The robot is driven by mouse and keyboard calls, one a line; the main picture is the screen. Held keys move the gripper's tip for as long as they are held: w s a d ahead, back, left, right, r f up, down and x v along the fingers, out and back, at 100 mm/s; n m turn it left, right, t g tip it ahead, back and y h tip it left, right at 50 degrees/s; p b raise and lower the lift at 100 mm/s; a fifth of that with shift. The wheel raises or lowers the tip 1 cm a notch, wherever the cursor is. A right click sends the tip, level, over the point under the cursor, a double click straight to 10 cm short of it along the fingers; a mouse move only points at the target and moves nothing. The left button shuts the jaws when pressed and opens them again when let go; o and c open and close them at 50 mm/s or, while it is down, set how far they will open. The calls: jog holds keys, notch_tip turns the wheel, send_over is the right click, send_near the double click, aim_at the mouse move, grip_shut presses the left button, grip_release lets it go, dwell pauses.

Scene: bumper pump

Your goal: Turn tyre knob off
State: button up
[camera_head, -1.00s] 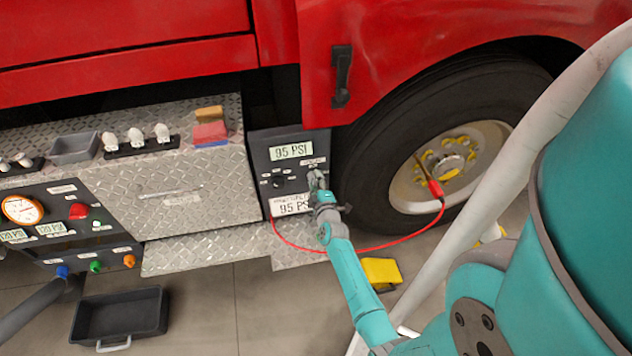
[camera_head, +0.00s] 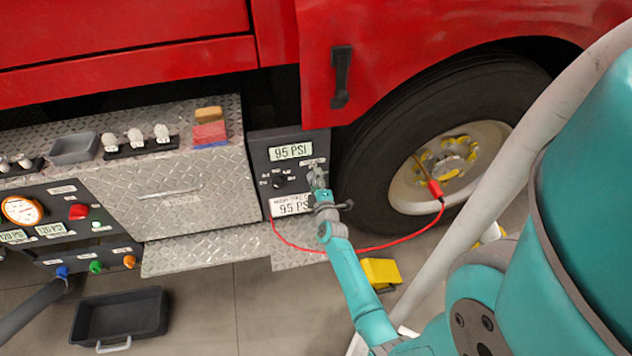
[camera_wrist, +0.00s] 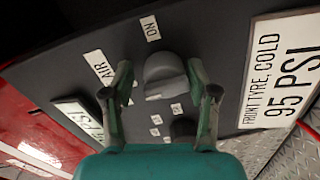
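A round grey knob (camera_wrist: 165,75) on the dark control panel (camera_head: 262,150) shows in the wrist view, with an ON label (camera_wrist: 150,28) above it and an AIR label (camera_wrist: 103,67) to its left. A pale mark on the knob faces lower left. My gripper (camera_wrist: 161,73) is open with one finger on each side of the knob. There is a gap at the left finger; the right finger is close to the knob, and I cannot tell if it touches. In the head view my gripper (camera_head: 318,178) hides this knob at the panel's right side.
A smaller dark knob (camera_wrist: 183,128) with several small labels sits beside it; it also shows in the head view (camera_head: 281,181). A red hose (camera_head: 375,247) runs to the wheel (camera_head: 450,170). A yellow chock (camera_head: 381,272) lies on the floor.

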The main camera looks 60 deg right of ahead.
jog(key=shift+a+f, duration=0.1)
jog(key=shift+f, duration=0.05)
jog(key=shift+s+a, duration=0.15)
jog(key=v, duration=1.1)
jog(key=shift+s, duration=0.2)
jog(key=shift+a, duration=0.15)
jog(key=s+a+r+m+t+y, duration=0.1)
jog(key=s+a+r+y, duration=0.15)
jog(key=a, duration=0.55)
jog(key=s+a+r+t+y, duration=0.15)
jog(key=s+a, duration=0.25)
jog(key=a, duration=0.4)
jog(key=s+a+r+m+t+y, duration=0.1)
jog(key=s+a+y, duration=0.2)
jog(key=a, duration=0.6)
jog(key=s+a+r+m+y, duration=0.3)
jog(key=s+a+r+y, duration=0.3)
jog(key=s+a+r, duration=0.5)
notch_tip(320, 180, up, 3)
jog(key=shift+s, duration=1.05)
